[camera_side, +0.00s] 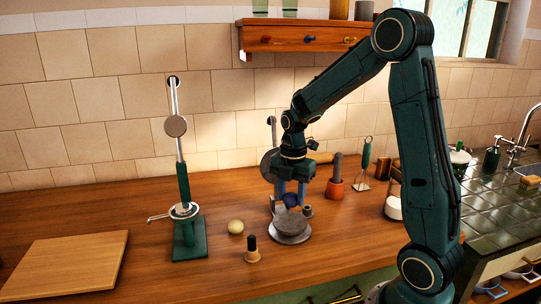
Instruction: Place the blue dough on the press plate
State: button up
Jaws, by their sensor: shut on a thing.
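My gripper (290,196) points down near the middle of the counter. It is shut on the blue dough (290,201), a small dark blue ball between its fingers. Directly below in the picture is a grey round plate (291,238) with a grey rounded form on it, which looks like the press plate. The dough appears just above this form; I cannot tell whether they touch. A grey upright disc (268,165) stands behind my gripper, partly hidden by it; I cannot tell if it belongs to the plate.
A green lever stand (187,235) is farther left, beside a wooden board (68,264). A shelf (310,36) hangs above.

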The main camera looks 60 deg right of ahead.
aim_at(291, 204)
jog(key=shift+f, duration=0.5)
jog(key=shift+f, duration=2.15)
jog(key=shift+f, duration=0.15)
jog(key=o, duration=1)
jog(key=shift+c, duration=0.2)
notch_tip(291, 204, up, 12)
jog(key=shift+r, duration=0.15)
